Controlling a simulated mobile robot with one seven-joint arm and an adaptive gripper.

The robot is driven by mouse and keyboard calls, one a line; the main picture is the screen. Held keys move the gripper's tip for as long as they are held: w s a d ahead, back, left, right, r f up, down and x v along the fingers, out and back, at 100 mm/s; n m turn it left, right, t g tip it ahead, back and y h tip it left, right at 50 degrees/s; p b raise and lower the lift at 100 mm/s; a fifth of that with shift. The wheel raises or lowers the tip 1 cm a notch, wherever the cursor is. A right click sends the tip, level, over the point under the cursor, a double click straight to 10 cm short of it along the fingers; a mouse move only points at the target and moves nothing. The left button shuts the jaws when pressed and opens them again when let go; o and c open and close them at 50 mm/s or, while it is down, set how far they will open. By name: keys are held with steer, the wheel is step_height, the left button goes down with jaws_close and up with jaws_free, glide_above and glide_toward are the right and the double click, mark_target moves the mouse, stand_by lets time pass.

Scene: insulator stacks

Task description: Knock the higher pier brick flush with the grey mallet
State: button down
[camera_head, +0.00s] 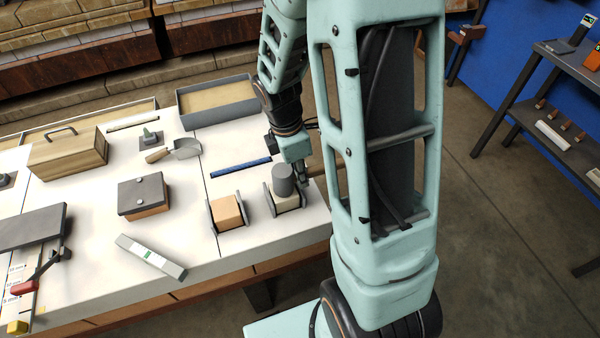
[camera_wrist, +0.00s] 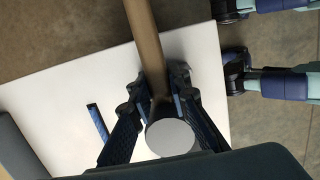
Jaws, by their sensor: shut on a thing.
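My gripper (camera_head: 300,168) is shut on the wooden handle (camera_wrist: 148,45) of the grey mallet. The mallet's grey cylindrical head (camera_head: 283,180) stands over the pale pier brick (camera_head: 286,202); I cannot tell whether they touch. In the wrist view the head's round grey face (camera_wrist: 170,138) shows between my gripper's fingers (camera_wrist: 160,108), and the brick is hidden. The orange pier brick (camera_head: 227,211) sits to the left. Each brick stands between dark side plates. The mallet head covers much of the pale brick's top, so which brick is higher is unclear.
A blue bar (camera_head: 241,167) lies behind the bricks. A spirit level (camera_head: 150,257), a dark-topped box (camera_head: 144,197), a trowel or scoop (camera_head: 180,150), a wooden box (camera_head: 67,152) and a sand tray (camera_head: 217,102) are on the white table. The table's right edge is close to the mallet.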

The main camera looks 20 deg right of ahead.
steer(key=shift+s, duration=0.15)
steer(key=shift+r+p, duration=3.2)
steer(key=shift+r, duration=0.3)
step_height(320, 180, up, 8)
steer(key=p, duration=0.7)
steer(key=shift+w, duration=0.2)
